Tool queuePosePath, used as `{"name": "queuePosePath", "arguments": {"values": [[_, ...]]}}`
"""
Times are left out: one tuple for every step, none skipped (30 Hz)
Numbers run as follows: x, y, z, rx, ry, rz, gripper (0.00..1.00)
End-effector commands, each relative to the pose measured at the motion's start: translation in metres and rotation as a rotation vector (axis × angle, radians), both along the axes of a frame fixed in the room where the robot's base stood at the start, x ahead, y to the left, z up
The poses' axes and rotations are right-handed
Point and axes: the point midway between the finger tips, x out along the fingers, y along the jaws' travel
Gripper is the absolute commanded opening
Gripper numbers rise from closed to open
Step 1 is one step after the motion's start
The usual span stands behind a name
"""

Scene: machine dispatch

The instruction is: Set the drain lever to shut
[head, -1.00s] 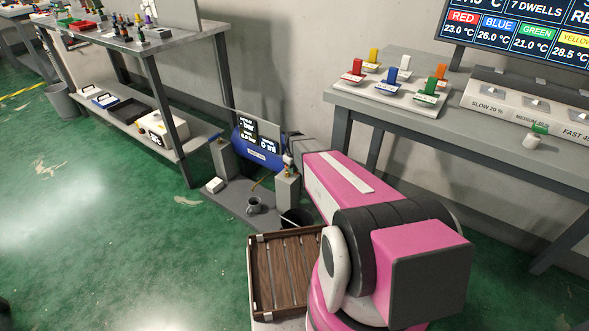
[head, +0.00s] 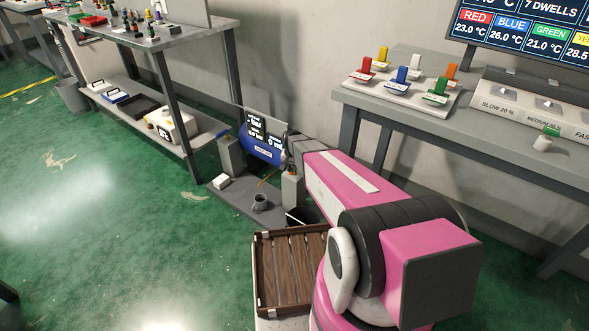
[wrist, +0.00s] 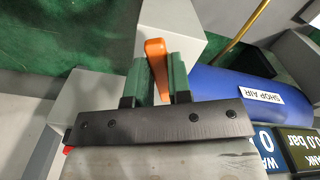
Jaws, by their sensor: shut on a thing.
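The orange lever (wrist: 156,52) shows in the wrist view between the two green fingers of my gripper (wrist: 158,78). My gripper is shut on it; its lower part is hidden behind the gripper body. A grey block (wrist: 165,28) is behind the lever. The blue tank (wrist: 225,98), labelled SHOP AIR, is to the right, with a dark display beside it. In the head view the blue tank (head: 262,155) stands low by the wall, and my pink arm reaches toward it. My gripper and the lever are hidden there. The lever's exact setting cannot be told.
A grey mug (head: 259,202) and a small white block (head: 221,181) sit on the low base near the tank. A wooden slatted tray (head: 285,270) is beside my arm. Workbenches stand left and right (head: 440,115). Green floor at left is open.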

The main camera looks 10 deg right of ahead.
Motion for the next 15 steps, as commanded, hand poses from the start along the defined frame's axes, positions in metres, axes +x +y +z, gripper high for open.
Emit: {"name": "queuePosePath", "arguments": {"values": [[0.001, 0.003, 0.0, 0.0, 0.0, -0.043, 0.0], [0.002, 0.004, 0.0, 0.0, 0.0, -0.069, 0.0], [0.003, 0.005, 0.0, 0.0, 0.0, -0.104, 0.0], [0.003, 0.006, 0.0, 0.0, 0.0, -0.129, 0.0], [0.004, 0.007, 0.0, 0.0, 0.0, -0.154, 0.0], [0.004, 0.009, 0.0, 0.0, 0.0, -0.185, 0.0], [0.005, 0.01, 0.0, 0.0, 0.0, -0.208, 0.0], [0.006, 0.01, 0.0, 0.0, 0.0, -0.23, 0.0], [0.006, 0.011, 0.0, 0.001, 0.0, -0.258, 0.0], [0.007, 0.012, 0.0, 0.001, 0.0, -0.278, 0.0], [0.007, 0.013, 0.0, 0.001, 0.0, -0.295, 0.0], [0.008, 0.014, 0.0, 0.001, 0.0, -0.318, 0.0], [0.008, 0.014, 0.0, 0.001, 0.0, -0.335, 0.0], [0.009, 0.014, 0.0, 0.001, 0.0, -0.349, 0.0], [0.009, 0.015, 0.0, 0.001, 0.0, -0.368, 0.0]]}}
